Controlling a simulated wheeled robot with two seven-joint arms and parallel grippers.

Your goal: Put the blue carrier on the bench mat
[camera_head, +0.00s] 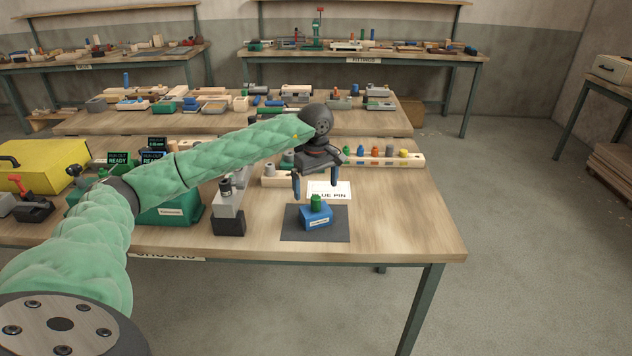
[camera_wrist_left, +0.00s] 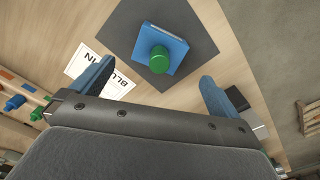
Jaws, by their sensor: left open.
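The blue carrier (camera_head: 315,216) is a small block with a pale label on its front and a green peg (camera_head: 316,201) standing in its top. It sits on the dark bench mat (camera_head: 338,232) near the bench's front edge. It also shows in the left wrist view (camera_wrist_left: 175,42), resting on the mat (camera_wrist_left: 122,22). My left gripper (camera_head: 321,190) is above and behind the carrier. Its blue fingers are spread wide with nothing between them, and in the left wrist view the carrier lies beyond the fingertips. My right gripper is in neither view.
A card reading "BLUE PIN" (camera_head: 340,190) lies behind the mat. A wooden rack with coloured pegs (camera_head: 382,158) stands further back. A grey fixture (camera_head: 229,212) and a green box (camera_head: 172,208) stand to the left. The bench right of the mat (camera_head: 410,225) is clear.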

